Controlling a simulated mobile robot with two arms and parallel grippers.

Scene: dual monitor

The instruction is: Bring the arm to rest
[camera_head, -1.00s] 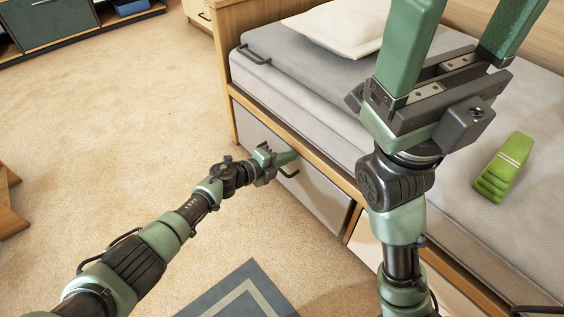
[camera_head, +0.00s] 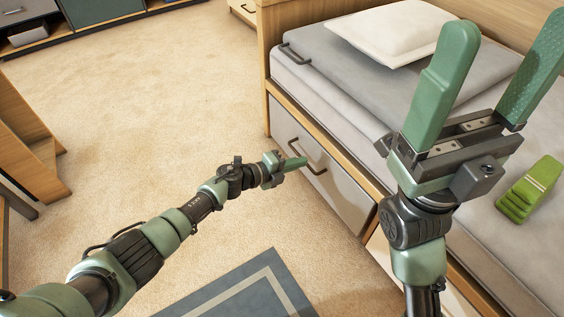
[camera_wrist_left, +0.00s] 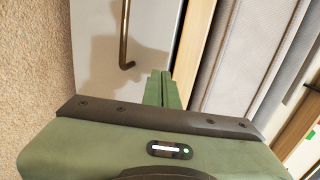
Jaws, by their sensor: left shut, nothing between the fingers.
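My left arm reaches in from the left in the head view. Its gripper (camera_head: 294,163) is shut and empty, near the grey drawer front (camera_head: 340,190) under the bed. In the left wrist view the two green fingers (camera_wrist_left: 163,90) lie together, with the drawer's dark handle (camera_wrist_left: 125,40) beyond them to the left. The handle also shows in the head view (camera_head: 306,160), just past the fingertips; I cannot tell whether they touch. My right gripper (camera_head: 500,65) is raised close to the camera, its green fingers wide apart with nothing between them.
The bed (camera_head: 320,90) has a grey mattress, a white pillow (camera_head: 395,32) and a folded green item (camera_head: 530,190). A blue-grey rug (camera_head: 240,290) lies on the carpet. Wooden furniture (camera_head: 25,140) stands at left. The carpet (camera_head: 150,110) between is open.

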